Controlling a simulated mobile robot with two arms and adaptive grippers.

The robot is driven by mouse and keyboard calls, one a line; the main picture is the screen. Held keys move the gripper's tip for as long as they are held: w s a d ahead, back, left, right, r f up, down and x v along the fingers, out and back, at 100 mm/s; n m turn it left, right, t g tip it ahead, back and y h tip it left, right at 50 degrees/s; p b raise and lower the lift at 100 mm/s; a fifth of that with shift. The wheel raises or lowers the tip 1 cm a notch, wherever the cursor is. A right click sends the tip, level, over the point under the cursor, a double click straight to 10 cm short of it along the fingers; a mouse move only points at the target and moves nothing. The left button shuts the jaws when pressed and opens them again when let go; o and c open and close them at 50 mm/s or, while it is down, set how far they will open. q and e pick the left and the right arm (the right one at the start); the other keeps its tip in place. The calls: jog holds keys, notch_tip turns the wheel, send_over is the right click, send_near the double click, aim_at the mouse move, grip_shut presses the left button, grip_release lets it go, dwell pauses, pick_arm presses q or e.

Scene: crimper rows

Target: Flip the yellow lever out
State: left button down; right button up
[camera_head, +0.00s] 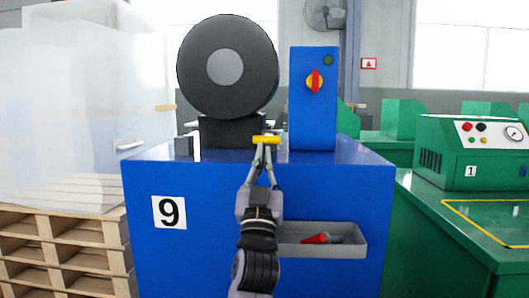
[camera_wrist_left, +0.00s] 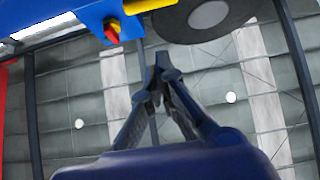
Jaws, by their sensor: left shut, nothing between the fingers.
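The yellow lever (camera_head: 266,140) is a short horizontal bar above the blue machine's top, in front of the black wheel's base. In the left wrist view its yellow bar (camera_wrist_left: 148,5) shows at the top edge, partly cut off. My left gripper (camera_head: 264,150) is shut and empty, its fingers pointing up with the tips just below or at the lever in the head view. In the left wrist view the fingertips (camera_wrist_left: 161,62) meet below the bar with a gap in the picture. I cannot tell whether they touch the lever. My right gripper is not in view.
The blue machine (camera_head: 225,235), marked 9, carries a large black wheel (camera_head: 195,70) and a blue control box (camera_head: 313,125) with a red knob (camera_head: 315,82). A grey tray (camera_head: 345,250) on its front holds a red-handled tool (camera_head: 315,239). Wooden pallets (camera_head: 60,225) stand left, green machines right.

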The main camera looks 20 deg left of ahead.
pick_arm(q)
jog(key=shift+s+d+f, duration=0.15)
jog(key=shift+s+f, duration=0.3)
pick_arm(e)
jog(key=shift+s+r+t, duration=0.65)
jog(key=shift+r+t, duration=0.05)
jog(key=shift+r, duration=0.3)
